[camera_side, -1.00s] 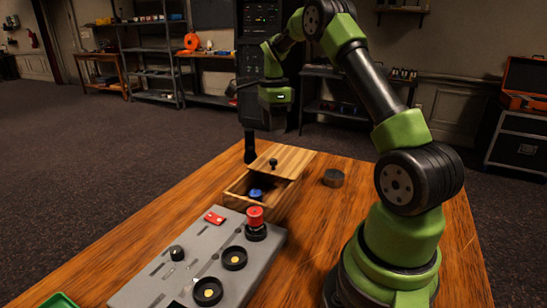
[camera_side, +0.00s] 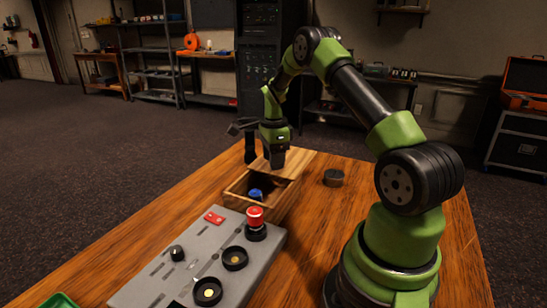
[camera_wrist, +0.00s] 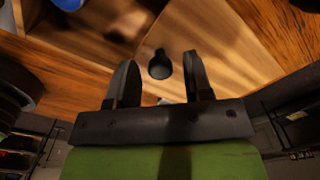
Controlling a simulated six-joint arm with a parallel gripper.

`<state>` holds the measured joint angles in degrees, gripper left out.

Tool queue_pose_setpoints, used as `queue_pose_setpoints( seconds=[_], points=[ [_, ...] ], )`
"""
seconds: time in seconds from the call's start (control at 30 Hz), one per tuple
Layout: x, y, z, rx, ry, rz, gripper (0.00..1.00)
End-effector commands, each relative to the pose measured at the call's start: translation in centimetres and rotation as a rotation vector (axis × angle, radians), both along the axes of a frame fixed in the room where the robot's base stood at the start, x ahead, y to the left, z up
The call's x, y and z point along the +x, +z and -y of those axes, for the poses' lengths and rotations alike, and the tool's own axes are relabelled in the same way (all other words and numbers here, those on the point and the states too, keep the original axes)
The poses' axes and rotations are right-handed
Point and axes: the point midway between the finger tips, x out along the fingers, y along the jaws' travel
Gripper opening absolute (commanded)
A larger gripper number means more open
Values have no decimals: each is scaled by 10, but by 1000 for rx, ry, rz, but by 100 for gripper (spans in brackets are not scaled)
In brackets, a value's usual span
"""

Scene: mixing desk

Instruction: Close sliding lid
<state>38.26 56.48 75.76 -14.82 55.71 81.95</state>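A wooden box (camera_side: 243,204) stands on the table with its wooden lid (camera_side: 298,160) slid partly back, leaving the front open. A blue object (camera_side: 256,193) lies inside; its edge also shows in the wrist view (camera_wrist: 68,3). The lid carries a small black knob (camera_wrist: 159,68). My gripper (camera_side: 277,163) is low over the lid and hides the knob in the side view. In the wrist view my gripper (camera_wrist: 160,60) is open, with the knob between its two fingers and gaps on both sides. I cannot tell how deep the fingers reach around it.
A grey control panel (camera_side: 185,262) with a red button (camera_side: 255,216) stands in front of the box. A dark round puck (camera_side: 333,178) sits to the right of the box. A dark upright post (camera_side: 250,153) stands at its back left. A green tray (camera_side: 59,300) is at the lower left.

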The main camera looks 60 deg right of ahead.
Motion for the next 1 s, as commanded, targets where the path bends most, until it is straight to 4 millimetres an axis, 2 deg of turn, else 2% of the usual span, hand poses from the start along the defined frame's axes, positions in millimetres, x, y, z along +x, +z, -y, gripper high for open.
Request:
queue_pose_setpoints(
  seconds=[0.03, 0.17, 0.2, 0.37, 0.47, 0.8, 0.9, 1.0],
  points=[
    [0, 0, 0, 0, 0, 0, 34],
    [0, 0, 0, 0, 0, 0, 4],
    [0, 0, 0, 0, 0, 0, 0],
    [0, 0, -2, 1, 1, -1, 0],
    [1, 1, -14, 1, 5, -3, 0],
    [1, 1, -100, 0, 10, 0, 0],
    [2, 1, -115, -1, 6, 2, 0],
    [1, 1, -123, 0, 2, 3, 0]
  ],
)
